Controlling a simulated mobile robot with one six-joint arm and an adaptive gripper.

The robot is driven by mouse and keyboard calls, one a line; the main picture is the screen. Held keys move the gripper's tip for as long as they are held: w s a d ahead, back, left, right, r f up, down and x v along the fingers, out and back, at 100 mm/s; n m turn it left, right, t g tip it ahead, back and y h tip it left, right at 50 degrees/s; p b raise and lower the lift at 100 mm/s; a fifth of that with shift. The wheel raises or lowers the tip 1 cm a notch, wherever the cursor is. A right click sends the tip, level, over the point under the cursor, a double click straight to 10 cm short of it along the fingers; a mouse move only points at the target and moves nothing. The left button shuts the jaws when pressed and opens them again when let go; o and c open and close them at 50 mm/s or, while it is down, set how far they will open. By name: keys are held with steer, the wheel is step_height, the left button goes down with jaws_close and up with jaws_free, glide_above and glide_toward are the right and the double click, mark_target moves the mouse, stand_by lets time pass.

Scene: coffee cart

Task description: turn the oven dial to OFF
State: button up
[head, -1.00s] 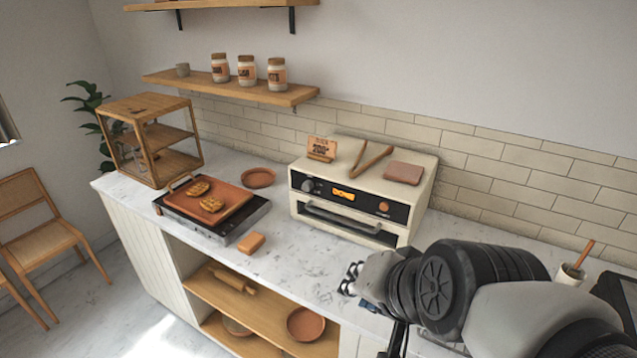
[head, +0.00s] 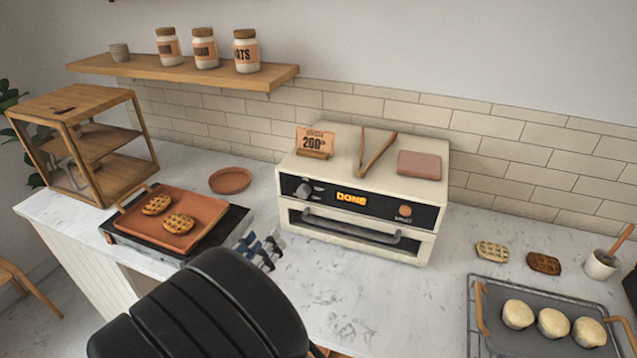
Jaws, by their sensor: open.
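The cream oven (head: 362,185) stands on the counter against the tiled wall, with a black front panel. Its grey round dial (head: 304,190) is at the panel's left end; its small markings are too small to read. The lit display (head: 351,199) reads DONE. An orange button (head: 404,210) is at the panel's right end. My gripper (head: 262,250) is open and empty, in front of the oven's left corner, lower in the picture than the dial and apart from it. My dark arm hides part of the counter and partly blocks the view of the gripper.
A hot plate (head: 235,228) with a terracotta tray of two waffles is left of the gripper. Tongs (head: 374,152), a 200° sign (head: 315,142) and a folded cloth (head: 419,165) lie on the oven. A tray (head: 535,312) of buns is right. Counter before the oven is clear.

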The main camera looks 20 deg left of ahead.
mark_target(301, 195)
steer(key=w, duration=0.5)
steer(key=w+d+b, duration=0.1)
steer(key=w, duration=0.5)
steer(key=w+d+b, duration=0.1)
steer(key=w, duration=0.5)
steer(key=shift+d, duration=0.15)
steer(key=shift+c, duration=0.2)
steer(key=c, duration=1)
